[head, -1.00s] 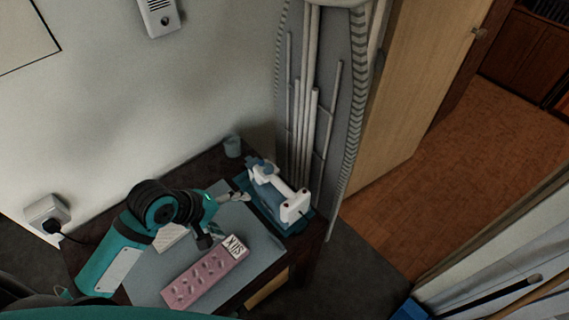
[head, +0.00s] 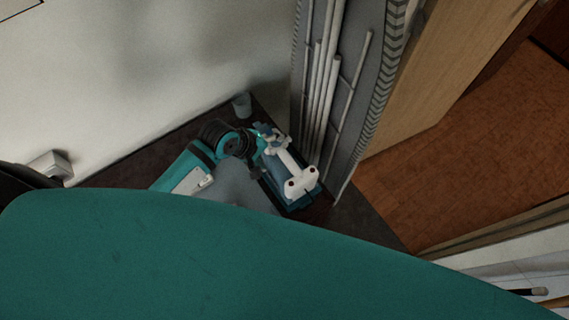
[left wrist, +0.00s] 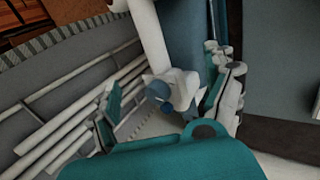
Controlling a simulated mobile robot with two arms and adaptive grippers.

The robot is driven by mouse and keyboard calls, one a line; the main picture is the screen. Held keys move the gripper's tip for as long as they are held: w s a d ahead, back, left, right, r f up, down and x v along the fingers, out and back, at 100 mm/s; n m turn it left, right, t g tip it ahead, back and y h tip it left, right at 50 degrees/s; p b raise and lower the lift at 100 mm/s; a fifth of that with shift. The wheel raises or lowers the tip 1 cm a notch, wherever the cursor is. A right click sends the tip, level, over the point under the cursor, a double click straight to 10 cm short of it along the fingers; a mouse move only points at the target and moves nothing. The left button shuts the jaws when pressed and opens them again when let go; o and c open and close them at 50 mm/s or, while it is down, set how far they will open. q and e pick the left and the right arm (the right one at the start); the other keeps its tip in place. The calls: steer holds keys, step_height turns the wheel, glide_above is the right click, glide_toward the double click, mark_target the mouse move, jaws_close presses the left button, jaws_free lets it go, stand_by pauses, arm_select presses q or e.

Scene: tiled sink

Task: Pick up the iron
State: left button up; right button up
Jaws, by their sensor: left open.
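The iron (head: 301,183), with a white handle and a blue-teal body, rests at the right end of the dark table, beside the ironing board. My left gripper (head: 268,143) is at the iron's far end in the head view. In the left wrist view, my left gripper (left wrist: 165,88) is open, with one finger on each side of the iron's white handle end (left wrist: 181,88) and blue knob. I cannot tell whether either finger touches it. The right gripper is not in view.
A grey ironing board (head: 340,85) with white legs stands upright close behind the iron. A small cup (head: 242,105) stands at the table's back edge. A wooden door (head: 440,80) is to the right. My own teal body covers much of the lower head view.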

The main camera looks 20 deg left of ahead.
mark_target(283, 154)
arm_select(q)
steer(key=shift+w+d+f, duration=0.25)
steer(key=shift+w+f, duration=0.05)
steer(key=shift+f, duration=0.25)
steer(key=shift+d+f, duration=0.1)
steer(key=shift+f, duration=0.05)
steer(key=x, duration=0.2)
steer(key=p+x, duration=0.1)
steer(key=x, duration=0.1)
steer(key=shift+d, duration=0.3)
steer(key=shift+w+d+f, duration=0.1)
steer(key=shift+f, duration=0.2)
steer(key=c, duration=0.5)
steer(key=shift+r, duration=0.1)
jaws_close()
steer(key=shift+w, duration=0.1)
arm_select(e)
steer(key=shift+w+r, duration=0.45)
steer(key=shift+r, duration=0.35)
